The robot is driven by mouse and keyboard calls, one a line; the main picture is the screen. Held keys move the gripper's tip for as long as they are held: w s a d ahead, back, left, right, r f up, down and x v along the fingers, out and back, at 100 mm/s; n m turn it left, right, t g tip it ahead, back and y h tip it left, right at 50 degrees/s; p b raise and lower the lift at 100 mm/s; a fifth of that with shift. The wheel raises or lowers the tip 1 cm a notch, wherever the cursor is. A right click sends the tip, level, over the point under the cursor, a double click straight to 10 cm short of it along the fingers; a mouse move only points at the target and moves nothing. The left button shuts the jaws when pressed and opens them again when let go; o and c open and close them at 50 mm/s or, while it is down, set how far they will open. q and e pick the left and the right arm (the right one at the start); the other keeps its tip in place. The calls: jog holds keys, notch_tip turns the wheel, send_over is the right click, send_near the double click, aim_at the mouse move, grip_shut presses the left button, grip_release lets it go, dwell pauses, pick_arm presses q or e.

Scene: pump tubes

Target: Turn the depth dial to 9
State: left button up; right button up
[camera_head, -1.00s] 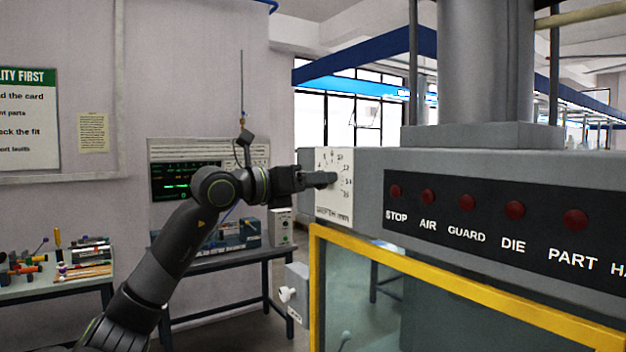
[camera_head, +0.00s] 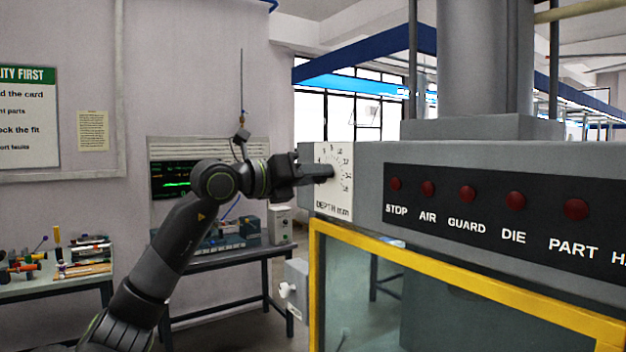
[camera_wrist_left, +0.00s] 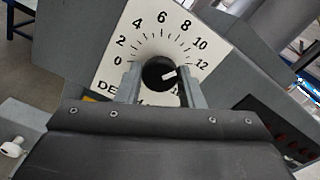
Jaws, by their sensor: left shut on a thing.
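The depth dial has a white face (camera_head: 345,200) on the left end of the grey machine, marked DEPTH mm. In the left wrist view the dial face (camera_wrist_left: 147,35) shows numbers from 0 to 12, with higher ones hidden at the lower right. Its round black knob (camera_wrist_left: 153,66) has a white pointer mark aimed right and slightly up, roughly toward 12. My left gripper (camera_head: 326,171) reaches the dial from the left. In the wrist view its fingers (camera_wrist_left: 160,88) stand on both sides of the knob, shut on it. My right gripper is in no view.
A dark panel with red lamps (camera_head: 466,193) lies right of the dial. A yellow-framed guard (camera_head: 440,264) is below it. A grey box with a white knob (camera_head: 290,290) sits at the lower left of the machine. Benches with tools (camera_head: 60,270) stand behind.

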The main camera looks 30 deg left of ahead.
pick_arm(q)
jog(key=shift+n+b, duration=0.45)
jog(key=shift+n, duration=1.05)
jog(key=o, duration=1)
jog(key=shift+c, duration=0.2)
jog(key=shift+s, duration=0.1)
jog(key=b+v, duration=1.1)
jog(key=v, duration=0.6)
